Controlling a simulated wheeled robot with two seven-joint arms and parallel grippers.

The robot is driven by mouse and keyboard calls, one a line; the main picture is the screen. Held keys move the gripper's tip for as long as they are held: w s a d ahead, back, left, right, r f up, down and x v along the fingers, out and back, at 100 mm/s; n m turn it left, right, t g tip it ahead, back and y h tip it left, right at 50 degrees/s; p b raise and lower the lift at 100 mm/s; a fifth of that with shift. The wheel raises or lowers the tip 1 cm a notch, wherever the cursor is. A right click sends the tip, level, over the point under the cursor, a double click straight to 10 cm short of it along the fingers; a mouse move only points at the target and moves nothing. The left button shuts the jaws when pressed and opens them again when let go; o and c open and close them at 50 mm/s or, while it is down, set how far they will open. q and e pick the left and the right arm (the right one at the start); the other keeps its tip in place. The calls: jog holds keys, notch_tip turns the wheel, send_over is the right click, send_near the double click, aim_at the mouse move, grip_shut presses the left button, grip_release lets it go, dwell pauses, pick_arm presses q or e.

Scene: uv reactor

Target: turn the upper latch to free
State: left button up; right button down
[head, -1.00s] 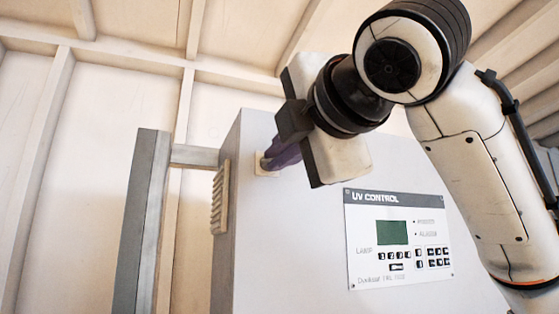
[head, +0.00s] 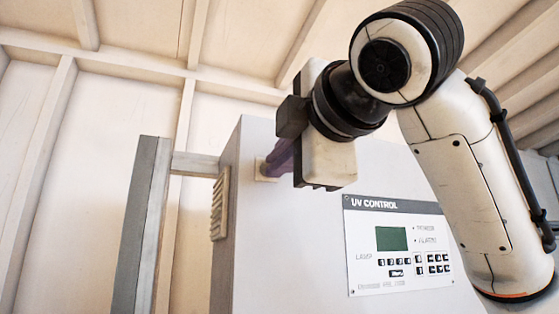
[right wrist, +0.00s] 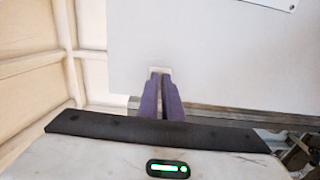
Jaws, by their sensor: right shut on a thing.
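The upper latch (head: 262,170) is on the grey UV cabinet's front, near its upper left corner. Only its pale base plate shows clearly, and the turning part is hidden by my fingers. My right gripper (head: 272,166) reaches in from the right with its purple fingers shut on the latch. In the right wrist view, the purple fingers (right wrist: 160,80) point at the small pale plate (right wrist: 159,70) and lie close together around the latch. The latch's exact angle cannot be made out. My left gripper is in neither view.
The UV control panel (head: 397,246), with a green screen, is on the cabinet face below my right gripper. A slatted vent (head: 219,205) is on the cabinet's left side.

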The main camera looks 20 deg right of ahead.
jog(key=c, duration=1.9)
grip_release()
jog(key=shift+c, duration=0.2)
jog(key=shift+s, duration=0.1)
